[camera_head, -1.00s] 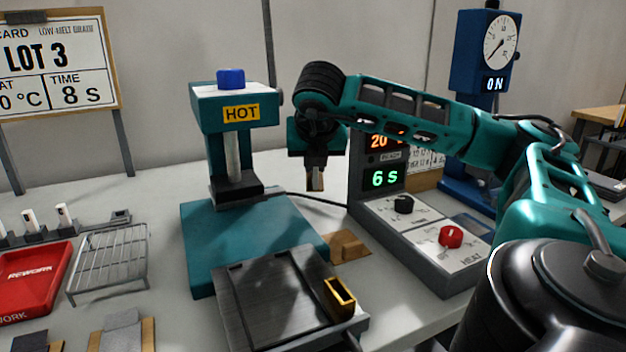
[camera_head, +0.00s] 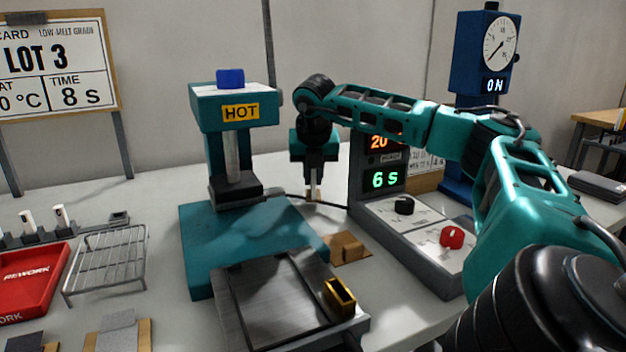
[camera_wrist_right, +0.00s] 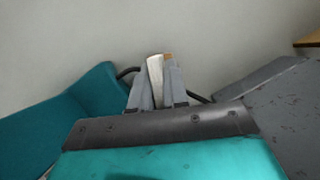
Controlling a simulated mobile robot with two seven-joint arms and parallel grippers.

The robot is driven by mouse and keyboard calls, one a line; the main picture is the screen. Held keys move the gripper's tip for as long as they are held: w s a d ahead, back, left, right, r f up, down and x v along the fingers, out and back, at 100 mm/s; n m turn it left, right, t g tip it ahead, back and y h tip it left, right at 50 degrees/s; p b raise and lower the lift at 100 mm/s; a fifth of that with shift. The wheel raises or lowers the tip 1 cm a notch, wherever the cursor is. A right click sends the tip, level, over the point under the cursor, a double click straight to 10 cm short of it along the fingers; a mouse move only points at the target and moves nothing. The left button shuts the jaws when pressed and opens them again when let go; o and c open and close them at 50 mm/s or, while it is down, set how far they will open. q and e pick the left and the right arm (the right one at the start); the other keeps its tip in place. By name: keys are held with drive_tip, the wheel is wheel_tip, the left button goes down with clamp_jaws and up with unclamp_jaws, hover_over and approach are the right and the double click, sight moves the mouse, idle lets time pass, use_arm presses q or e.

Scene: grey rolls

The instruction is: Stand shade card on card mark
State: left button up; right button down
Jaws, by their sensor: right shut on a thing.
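My right gripper (camera_head: 314,192) is shut on a small pale piece with a tan edge, which I take to be the shade card (camera_wrist_right: 155,80). It stands upright between the two grey fingers in the right wrist view, mostly hidden by them. The gripper points down, between the teal press and the grey control box, a little above the table or close to it; I cannot tell whether the card touches. I cannot make out a card mark. My left gripper is not in view.
The teal press (camera_head: 240,245) marked HOT stands left of the gripper. The control box (camera_head: 425,245) with knobs stands right. A dark cable (camera_head: 325,203) crosses behind.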

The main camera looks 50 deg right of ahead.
drive_tip(key=shift+f+b, duration=0.35)
drive_tip(key=shift+f, duration=0.4)
drive_tip(key=shift+f, duration=0.2)
drive_tip(key=c, duration=1.1)
unclamp_jaws()
drive_tip(key=shift+r, duration=0.1)
